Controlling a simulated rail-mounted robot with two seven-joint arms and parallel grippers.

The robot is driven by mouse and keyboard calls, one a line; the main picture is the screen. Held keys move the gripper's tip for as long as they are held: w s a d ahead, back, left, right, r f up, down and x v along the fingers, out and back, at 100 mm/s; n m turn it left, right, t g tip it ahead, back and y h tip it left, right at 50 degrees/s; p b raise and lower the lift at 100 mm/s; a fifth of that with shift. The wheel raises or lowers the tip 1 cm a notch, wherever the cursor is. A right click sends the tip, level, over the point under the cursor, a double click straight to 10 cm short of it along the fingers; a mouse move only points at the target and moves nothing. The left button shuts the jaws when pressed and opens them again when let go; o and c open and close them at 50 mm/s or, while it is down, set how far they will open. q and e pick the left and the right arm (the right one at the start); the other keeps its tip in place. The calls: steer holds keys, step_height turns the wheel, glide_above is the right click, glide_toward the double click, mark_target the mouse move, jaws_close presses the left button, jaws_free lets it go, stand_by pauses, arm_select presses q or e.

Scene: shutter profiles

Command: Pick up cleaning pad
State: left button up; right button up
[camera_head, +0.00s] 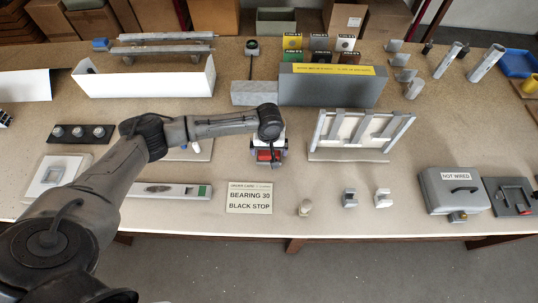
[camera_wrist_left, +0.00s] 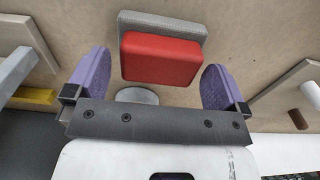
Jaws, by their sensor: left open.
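The cleaning pad appears to be the red block on a grey layer (camera_wrist_left: 160,58) in the left wrist view. It lies on the tan bench top. In the head view its red part (camera_head: 266,156) shows under my left wrist, mostly covered by the arm. My left gripper (camera_wrist_left: 156,66) is open, with one purple finger on each side of the pad. Gaps show between the fingers and the pad, and nothing is held. In the head view the left gripper (camera_head: 268,152) is over the middle of the bench. My right gripper is in neither view.
A slatted white panel (camera_head: 358,132) stands right of the gripper. A long grey box (camera_head: 332,90) stands behind it. A bearing sign (camera_head: 249,198) lies in front. A pale round piece (camera_wrist_left: 137,96) shows near the pad.

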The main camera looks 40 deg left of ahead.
arm_select(q)
steer(key=shift+f, duration=0.9)
steer(key=shift+c, duration=0.5)
steer(key=c, duration=0.7)
